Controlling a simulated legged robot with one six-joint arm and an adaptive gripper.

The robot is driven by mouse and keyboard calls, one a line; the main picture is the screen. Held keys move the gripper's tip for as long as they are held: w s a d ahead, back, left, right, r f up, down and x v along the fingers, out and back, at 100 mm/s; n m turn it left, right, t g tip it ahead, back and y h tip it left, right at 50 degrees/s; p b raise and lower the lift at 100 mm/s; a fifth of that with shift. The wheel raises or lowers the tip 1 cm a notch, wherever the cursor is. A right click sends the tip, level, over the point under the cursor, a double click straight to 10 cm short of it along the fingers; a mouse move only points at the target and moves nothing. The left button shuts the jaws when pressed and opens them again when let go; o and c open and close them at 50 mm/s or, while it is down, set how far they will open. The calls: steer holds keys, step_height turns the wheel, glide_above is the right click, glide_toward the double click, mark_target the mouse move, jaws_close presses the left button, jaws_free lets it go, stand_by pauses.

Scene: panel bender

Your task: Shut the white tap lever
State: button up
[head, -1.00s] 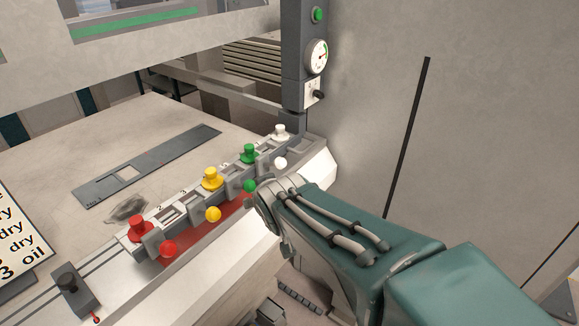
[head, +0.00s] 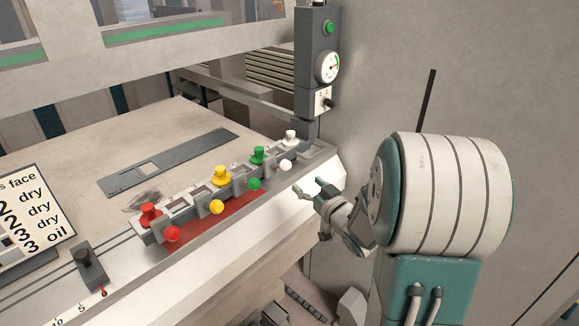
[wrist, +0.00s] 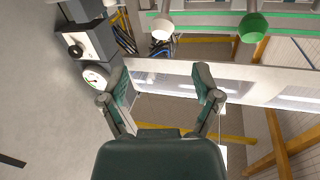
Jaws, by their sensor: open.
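The white tap (head: 291,137) is the farthest right of a row of coloured taps on the sloping front rail. Its lever ends in a white ball (head: 285,165) that sticks out toward the front. My gripper (head: 311,187) is open and empty, just right of and below the white ball in the head view, apart from it. In the wrist view the white ball (wrist: 162,27) shows at the top, beyond my open gripper (wrist: 162,82) and roughly midway between its fingers. No contact shows.
The green ball (head: 254,184) is the neighbouring lever, also in the wrist view (wrist: 252,27). Yellow (head: 217,207) and red (head: 172,234) balls follow to the left. A grey post with a gauge (head: 327,67) stands behind the white tap. A large grey wall is at right.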

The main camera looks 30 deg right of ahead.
mark_target(289, 168)
steer(key=w, duration=0.7)
steer(key=w+a, duration=0.1)
steer(key=w, duration=0.2)
steer(key=shift+w, duration=0.2)
steer(key=shift+a, duration=0.1)
jaws_close()
